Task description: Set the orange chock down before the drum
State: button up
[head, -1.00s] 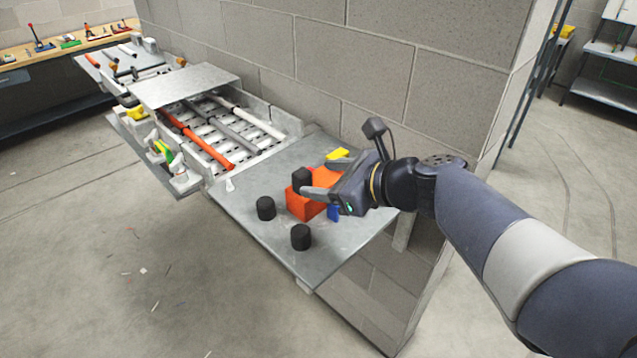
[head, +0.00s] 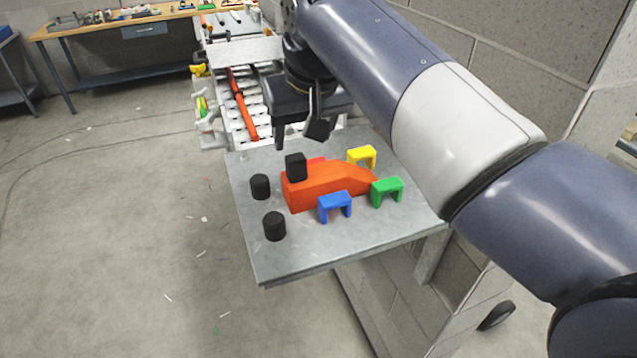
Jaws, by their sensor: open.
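The orange chock (head: 330,184) is a wedge resting on a grey metal plate (head: 310,248), its tall end to the left and its slope falling to the right. A black block (head: 296,166) stands up from its tall end. My gripper (head: 298,136) is open and empty, above and behind the black block in the picture, with its fingers pointing down and apart from the chock. I cannot make out a drum for certain. Two short black cylinders, one (head: 260,186) behind and one (head: 275,226) in front, stand left of the chock.
Blue (head: 335,205), green (head: 387,191) and yellow (head: 362,156) bridge-shaped blocks stand around the chock; a red piece (head: 316,161) is partly hidden behind it. The row with an orange bar (head: 241,105) lies beyond. The plate's front strip is clear. A block wall rises at right.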

aim_at(296, 159)
jog(key=x, duration=0.5)
jog(key=shift+f, duration=0.15)
jog(key=shift+w+p+x, duration=0.15)
jog(key=shift+p+x, duration=0.2)
jog(key=shift+x, duration=0.95)
jog(key=shift+w+p+x, duration=0.15)
jog(key=shift+p+x, duration=0.2)
jog(key=shift+x, duration=0.95)
jog(key=shift+a, duration=0.1)
grip_shut()
